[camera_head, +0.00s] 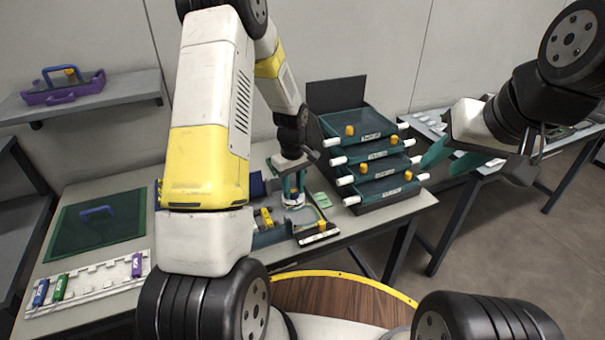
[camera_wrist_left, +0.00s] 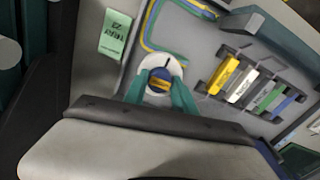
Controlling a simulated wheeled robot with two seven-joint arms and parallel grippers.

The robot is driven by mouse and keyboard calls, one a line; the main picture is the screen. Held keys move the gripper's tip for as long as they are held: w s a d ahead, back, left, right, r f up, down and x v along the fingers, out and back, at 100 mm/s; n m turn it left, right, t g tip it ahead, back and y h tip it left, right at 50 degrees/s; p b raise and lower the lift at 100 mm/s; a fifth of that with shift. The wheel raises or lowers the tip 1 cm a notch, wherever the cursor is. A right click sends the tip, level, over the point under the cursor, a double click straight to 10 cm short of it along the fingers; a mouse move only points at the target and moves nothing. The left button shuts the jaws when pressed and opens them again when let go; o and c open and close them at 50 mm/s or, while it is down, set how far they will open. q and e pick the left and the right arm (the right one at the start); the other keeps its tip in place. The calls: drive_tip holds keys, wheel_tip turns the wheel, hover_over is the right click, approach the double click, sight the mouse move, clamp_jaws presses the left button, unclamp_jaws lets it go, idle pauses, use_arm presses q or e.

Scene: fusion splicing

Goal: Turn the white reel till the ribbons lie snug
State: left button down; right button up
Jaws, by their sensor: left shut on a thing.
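The white reel (camera_wrist_left: 161,61) with a blue and yellow centre sits on the grey tray (camera_wrist_left: 205,45). My left gripper (camera_wrist_left: 161,82) has its teal fingers on both sides of the reel, shut on it. Yellow, green and blue ribbons (camera_wrist_left: 146,32) curve along the tray beside the reel, with a gap between their bend and the reel in places. In the head view my left gripper (camera_head: 293,190) points down at the tray, and its wrist hides part of the reel. My right gripper (camera_head: 450,158) is open and empty, up at the right.
Yellow, white, green and blue holders (camera_wrist_left: 245,85) stand in a row beside the reel. A stack of teal trays (camera_head: 365,155) with white knobs stands just right. A rack (camera_head: 85,285) and green mat (camera_head: 95,222) lie left.

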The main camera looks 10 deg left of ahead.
use_arm(q)
drive_tip(key=shift+m, duration=0.3)
drive_tip(key=m, duration=0.4)
drive_tip(key=shift+m, duration=0.3)
drive_tip(key=m, duration=1)
drive_tip(key=shift+m, duration=0.4)
drive_tip(key=m, duration=0.5)
drive_tip(key=shift+m, duration=0.4)
drive_tip(key=shift+r, duration=0.1)
drive_tip(key=c, duration=1)
unclamp_jaws()
